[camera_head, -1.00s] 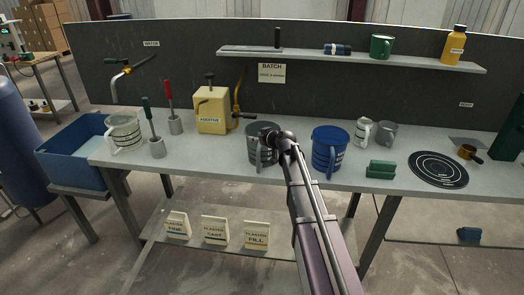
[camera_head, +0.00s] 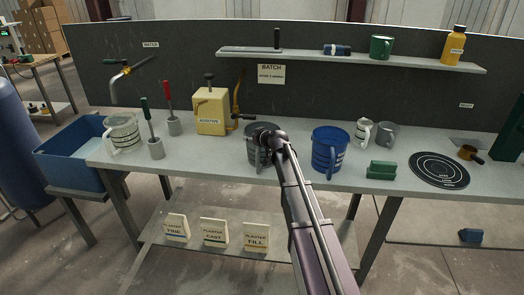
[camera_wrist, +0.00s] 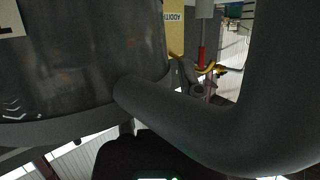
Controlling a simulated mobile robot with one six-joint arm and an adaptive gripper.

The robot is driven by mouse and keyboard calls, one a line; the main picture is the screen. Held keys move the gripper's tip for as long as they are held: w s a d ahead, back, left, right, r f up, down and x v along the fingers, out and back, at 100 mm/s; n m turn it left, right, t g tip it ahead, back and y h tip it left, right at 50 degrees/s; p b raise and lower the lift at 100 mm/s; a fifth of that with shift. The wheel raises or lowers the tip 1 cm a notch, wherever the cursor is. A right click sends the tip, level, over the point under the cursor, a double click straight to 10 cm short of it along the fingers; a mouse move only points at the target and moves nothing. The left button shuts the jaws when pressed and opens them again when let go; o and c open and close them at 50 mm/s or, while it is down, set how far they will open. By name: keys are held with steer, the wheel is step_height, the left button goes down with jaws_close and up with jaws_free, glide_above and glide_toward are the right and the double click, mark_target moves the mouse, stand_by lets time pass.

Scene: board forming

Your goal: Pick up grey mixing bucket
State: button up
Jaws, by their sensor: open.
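The grey mixing bucket (camera_head: 253,152) stands on the workbench right of the yellow additive dispenser. In the wrist view, its grey body (camera_wrist: 75,60) fills the upper left, and its thick handle curves across the middle and right. My gripper (camera_head: 265,138) is at the bucket's front right in the head view, partly covering the bucket. A dark part of my gripper (camera_wrist: 150,155) shows at the bottom of the wrist view, close to the handle. It is open. Whether its fingers are around the handle or touching it cannot be told.
A blue bucket (camera_head: 329,155) stands just right of the grey one, with a green block (camera_head: 381,170) beyond it. The yellow dispenser (camera_head: 211,112) is to the left. A shelf (camera_head: 350,58) runs behind, above the bench. The bench front left of the grey bucket is clear.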

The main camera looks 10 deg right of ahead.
jaws_close()
steer(key=shift+r, duration=0.2)
stand_by(0.3)
